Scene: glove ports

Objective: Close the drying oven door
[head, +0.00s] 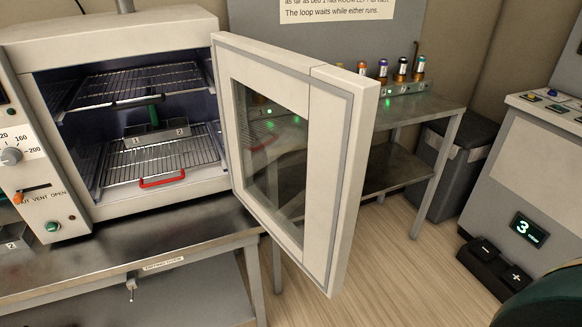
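The drying oven (130,27) stands on a metal bench at the left. Its door (335,170) is hinged at the right side of the opening and stands wide open, swung out over the bench's right end and the floor. The door has a dark glass window (270,150) and a cream frame. No door handle can be made out. The oven chamber is exposed, with wire shelves (130,85) inside. Neither of my grippers is in view.
On the lower shelf is a metal rack (157,148) marked 1 and 2, with a green, black-topped item in it. A red handle (162,181) shows at the shelf front. Behind the door, a side table (425,103) holds several vials. Wooden floor (400,260) is clear right of the door.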

